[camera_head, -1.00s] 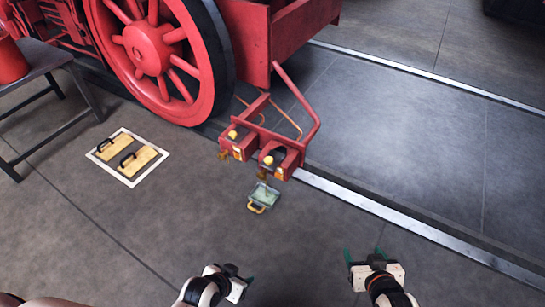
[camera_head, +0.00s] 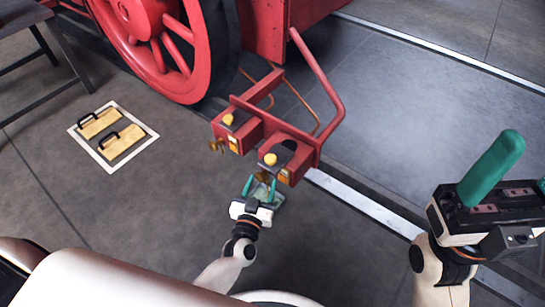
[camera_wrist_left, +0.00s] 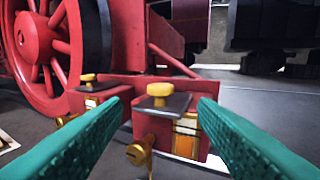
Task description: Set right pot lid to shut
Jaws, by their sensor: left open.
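The right pot (camera_head: 291,172) is a red box at the end of a red frame, with a small amber window. Its lid (camera_wrist_left: 172,103) is a dark plate with a yellow knob, seen ahead in the left wrist view. In the head view the yellow knob (camera_head: 270,159) sits near the front left of the pot top, with a dark patch behind it; I cannot tell whether this is an opening. My left gripper (camera_head: 259,186) is open, in front of and apart from the pot, its green fingers pointing towards it.
The left pot (camera_head: 234,131) stands beside it, with its own yellow knob. A brass tap (camera_wrist_left: 139,151) sticks out in front. Yellow handled blocks (camera_head: 120,140) lie on a floor panel.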

